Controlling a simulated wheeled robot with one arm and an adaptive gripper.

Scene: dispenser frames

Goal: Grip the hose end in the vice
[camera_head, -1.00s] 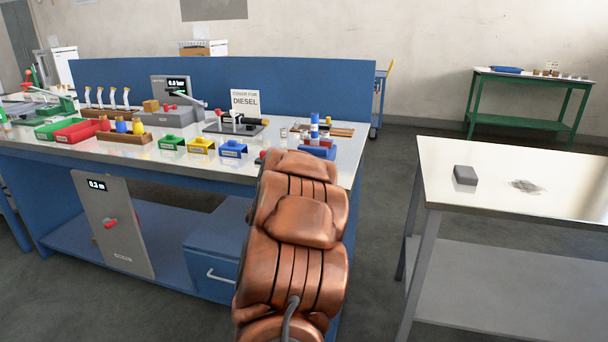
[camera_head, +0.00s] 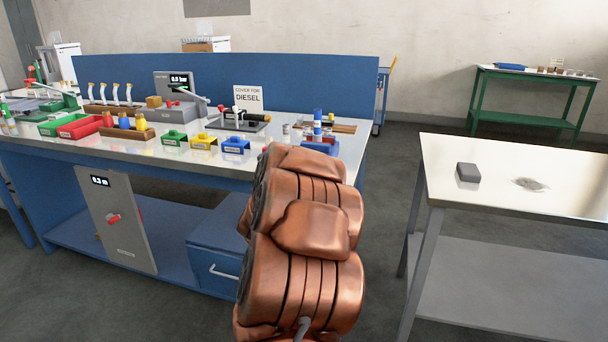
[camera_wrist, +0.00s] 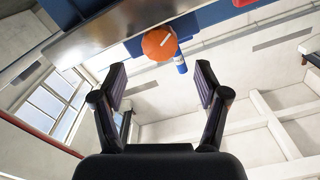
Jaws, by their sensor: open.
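My gripper (camera_wrist: 160,75) is open in the wrist view, with nothing between its fingers. In the head view it is hidden behind my copper-coloured arm. Beyond the fingertips in the wrist view are an orange round object (camera_wrist: 159,43) with a pale mark and a blue cylinder (camera_wrist: 181,62), apart from the fingers. I cannot make out a hose end for certain. A green metal device (camera_head: 68,101) at the far left of the blue workbench (camera_head: 350,142) may be the vice, but it is too small to tell.
The bench carries coloured trays, a red one (camera_head: 80,127) among them, a diesel sign (camera_head: 248,98), yellow (camera_head: 204,142) and blue (camera_head: 236,144) holders, and a blue-and-white cylinder (camera_head: 318,118). A steel table (camera_head: 570,185) stands right, with a grey block (camera_head: 468,172). Floor shows between them.

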